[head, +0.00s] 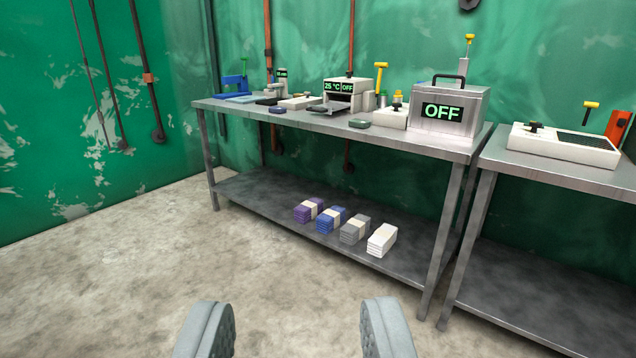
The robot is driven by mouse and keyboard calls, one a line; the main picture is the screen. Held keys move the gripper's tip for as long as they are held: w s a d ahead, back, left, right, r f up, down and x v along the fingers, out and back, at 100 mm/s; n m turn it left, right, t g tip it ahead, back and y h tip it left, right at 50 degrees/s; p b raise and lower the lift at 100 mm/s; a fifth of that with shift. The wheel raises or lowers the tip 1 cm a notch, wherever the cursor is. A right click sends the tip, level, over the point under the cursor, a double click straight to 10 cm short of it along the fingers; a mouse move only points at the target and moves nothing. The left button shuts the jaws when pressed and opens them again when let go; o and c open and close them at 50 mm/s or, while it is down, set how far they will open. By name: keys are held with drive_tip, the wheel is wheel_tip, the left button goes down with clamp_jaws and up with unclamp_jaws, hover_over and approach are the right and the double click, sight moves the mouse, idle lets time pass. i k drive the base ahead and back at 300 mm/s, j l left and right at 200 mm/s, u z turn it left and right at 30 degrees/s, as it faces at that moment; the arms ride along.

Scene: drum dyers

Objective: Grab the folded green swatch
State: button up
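My gripper (296,328) is open and empty at the bottom of the head view, its two grey fingers wide apart over the floor. It is well short of the benches. I cannot make out a folded green swatch for certain. Folded, banded stacks lie in a row on the lower shelf of the left bench: purple (304,213), blue (325,224), grey (350,235) and white (381,245).
The left steel bench (300,122) carries a metal box reading OFF (460,112), a small device reading 25 °C (345,88) and a blue press (235,84). A second bench (570,172) stands at right with a white device (562,148). The concrete floor (130,270) is clear.

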sight(363, 125)
drive_tip(key=i, duration=0.75)
drive_tip(key=i+z, duration=0.15)
drive_tip(key=i, duration=0.55)
drive_tip(key=i+j, duration=0.2)
drive_tip(key=i, duration=0.5)
drive_tip(key=i+j+z, duration=0.1)
drive_tip(key=i+z, duration=0.2)
drive_tip(key=i, duration=0.2)
drive_tip(key=i+j+z, duration=0.3)
drive_tip(key=i, duration=0.2)
